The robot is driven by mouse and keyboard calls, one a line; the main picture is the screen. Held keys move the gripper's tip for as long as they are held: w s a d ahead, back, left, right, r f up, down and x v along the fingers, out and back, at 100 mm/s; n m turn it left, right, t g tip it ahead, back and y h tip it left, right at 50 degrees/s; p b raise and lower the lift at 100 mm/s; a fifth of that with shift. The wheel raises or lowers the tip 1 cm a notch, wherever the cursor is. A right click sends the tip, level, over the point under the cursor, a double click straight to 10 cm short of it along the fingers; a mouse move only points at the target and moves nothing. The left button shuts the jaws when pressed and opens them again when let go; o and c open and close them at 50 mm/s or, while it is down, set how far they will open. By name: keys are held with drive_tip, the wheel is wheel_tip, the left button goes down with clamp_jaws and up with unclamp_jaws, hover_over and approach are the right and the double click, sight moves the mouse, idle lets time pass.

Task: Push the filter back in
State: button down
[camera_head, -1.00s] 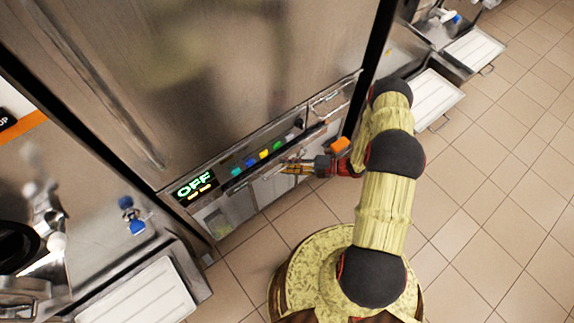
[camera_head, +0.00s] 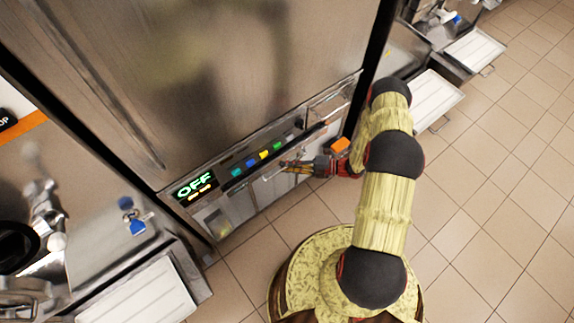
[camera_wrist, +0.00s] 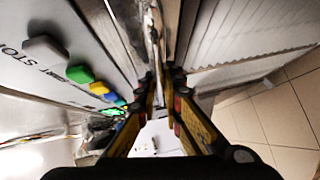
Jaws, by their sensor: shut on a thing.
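The filter's ribbed light panel (camera_wrist: 240,38) shows at the right in the wrist view, on the lower front of the freezer. In the head view the filter front (camera_head: 268,188) is low on the machine, partly hidden by my gripper. My gripper (camera_head: 287,165) is at this front, just below the row of coloured buttons. In the wrist view its fingers (camera_wrist: 158,92) come together at a thin metal edge (camera_wrist: 154,40), which seems to belong to the filter. The exact contact is hard to make out. How far the filter stands out cannot be told.
The freezer's display (camera_head: 195,186) reads OFF; coloured buttons (camera_head: 251,162) sit beside it, close to my fingers. A metal handle bar (camera_head: 330,97) is to the upper right. White trays (camera_head: 135,295) stand at neighbouring machines. The tiled floor (camera_head: 490,200) at right is clear.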

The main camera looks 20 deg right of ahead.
idle(0.5)
drive_tip(key=w, duration=0.1)
drive_tip(key=w+b, duration=0.1)
drive_tip(key=shift+w+a, duration=0.3)
drive_tip(key=c, duration=1.9)
unclamp_jaws()
drive_tip(key=shift+w, duration=0.15)
drive_tip(key=v, duration=1.2)
drive_tip(key=shift+a, duration=0.15)
drive_tip(key=shift+s, duration=0.25)
